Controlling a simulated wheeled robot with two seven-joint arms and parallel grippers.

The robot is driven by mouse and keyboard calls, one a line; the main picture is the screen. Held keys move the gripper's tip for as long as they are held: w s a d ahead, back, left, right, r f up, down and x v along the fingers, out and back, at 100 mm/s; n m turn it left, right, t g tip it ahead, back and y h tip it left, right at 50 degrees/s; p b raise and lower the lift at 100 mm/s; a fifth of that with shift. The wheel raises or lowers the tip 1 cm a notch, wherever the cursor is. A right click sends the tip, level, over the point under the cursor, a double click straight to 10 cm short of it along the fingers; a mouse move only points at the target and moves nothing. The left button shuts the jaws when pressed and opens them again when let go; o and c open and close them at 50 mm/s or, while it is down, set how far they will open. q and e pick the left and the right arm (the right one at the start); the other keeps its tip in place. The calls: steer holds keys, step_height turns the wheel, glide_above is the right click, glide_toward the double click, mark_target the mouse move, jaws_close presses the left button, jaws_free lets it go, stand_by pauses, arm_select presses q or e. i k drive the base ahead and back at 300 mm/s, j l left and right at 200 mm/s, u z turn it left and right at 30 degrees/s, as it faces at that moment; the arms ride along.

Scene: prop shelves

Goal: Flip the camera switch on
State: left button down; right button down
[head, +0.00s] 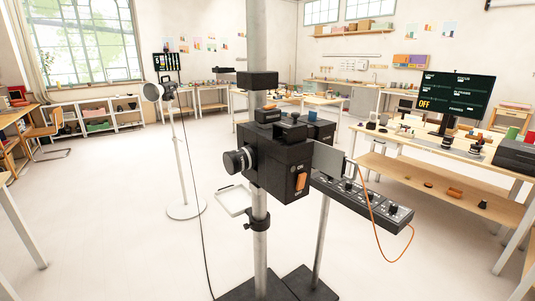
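A black box-shaped camera (272,160) is mounted on a grey vertical pole (260,240) in the middle of the head view. Its lens (238,161) points left. An orange switch (301,181) sits on the camera's right-hand face, between a small ON label above it and an OFF label below it. The switch's exact tilt is too small to tell. A monitor (446,95) at the right shows the word OFF in orange. Neither of my grippers is in view, and nothing touches the switch.
A black panel with several knobs (362,200) stands on its own pole right of the camera, with an orange cable (378,240) hanging from it. A grey flat plate (328,160) juts out beside the switch. A workbench (440,150) stands at right. The floor at left is mostly open.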

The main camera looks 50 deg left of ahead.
mark_target(302, 177)
steer(key=u, duration=1.55)
